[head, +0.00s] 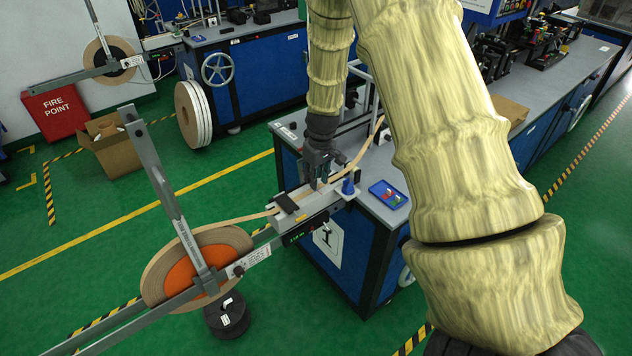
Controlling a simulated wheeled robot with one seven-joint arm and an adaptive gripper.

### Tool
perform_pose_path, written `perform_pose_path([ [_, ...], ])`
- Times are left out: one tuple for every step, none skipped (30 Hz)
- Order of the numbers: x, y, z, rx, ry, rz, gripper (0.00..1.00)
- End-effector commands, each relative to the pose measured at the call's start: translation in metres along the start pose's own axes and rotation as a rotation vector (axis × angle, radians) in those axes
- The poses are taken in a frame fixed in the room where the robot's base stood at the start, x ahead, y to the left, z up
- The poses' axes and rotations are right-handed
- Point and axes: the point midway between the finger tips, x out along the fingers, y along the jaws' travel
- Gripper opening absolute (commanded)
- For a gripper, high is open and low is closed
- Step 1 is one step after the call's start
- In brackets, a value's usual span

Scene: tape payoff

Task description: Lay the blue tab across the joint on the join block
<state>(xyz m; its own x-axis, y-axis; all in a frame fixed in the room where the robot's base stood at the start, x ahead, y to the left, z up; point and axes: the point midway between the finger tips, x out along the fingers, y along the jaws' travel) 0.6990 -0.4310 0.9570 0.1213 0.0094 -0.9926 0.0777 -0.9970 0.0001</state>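The join block (268,224) is a pale grey block at the near left corner of the blue cabinet's top. Tan tape (250,217) runs onto it from the reel at the left, and a small black piece (285,203) sits on it. My gripper (318,184) points down right over the right part of the block, close to the tape. It is too small and dark to tell whether its fingers are open or shut. I cannot make out the blue tab or the joint; the gripper may hide them.
A large tape reel (161,272) on a grey arm is at the lower left.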

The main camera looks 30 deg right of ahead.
Motion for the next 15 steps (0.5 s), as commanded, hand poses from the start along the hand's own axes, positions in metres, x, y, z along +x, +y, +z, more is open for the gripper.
perform_pose_path([
  [-0.006, 0.0, 0.0, -0.001, 0.002, 0.001, 0.27],
  [-0.01, 0.0, 0.0, -0.001, 0.002, 0.001, 0.27],
  [-0.015, 0.0, -0.001, -0.001, 0.003, 0.001, 0.27],
  [-0.019, 0.0, 0.0, -0.001, 0.002, 0.001, 0.27],
  [-0.023, 0.0, 0.0, -0.001, 0.002, 0.0, 0.27],
  [-0.029, 0.0, 0.0, -0.001, 0.002, 0.0, 0.27],
  [-0.032, 0.0, 0.0, -0.001, 0.002, 0.0, 0.27],
  [-0.036, 0.0, 0.0, -0.001, 0.002, 0.001, 0.27],
  [-0.042, 0.0, -0.001, -0.001, 0.003, 0.001, 0.27],
  [-0.046, 0.0, -0.001, -0.002, 0.002, 0.001, 0.27],
  [-0.05, 0.0, -0.001, -0.001, 0.002, 0.001, 0.27],
  [-0.056, 0.0, -0.001, -0.001, 0.003, 0.001, 0.27],
  [-0.06, 0.0, -0.001, 0.0, 0.003, 0.001, 0.27],
  [-0.064, 0.0, 0.0, 0.0, 0.002, 0.0, 0.27],
  [-0.069, 0.0, 0.0, 0.0, 0.001, 0.0, 0.27],
])
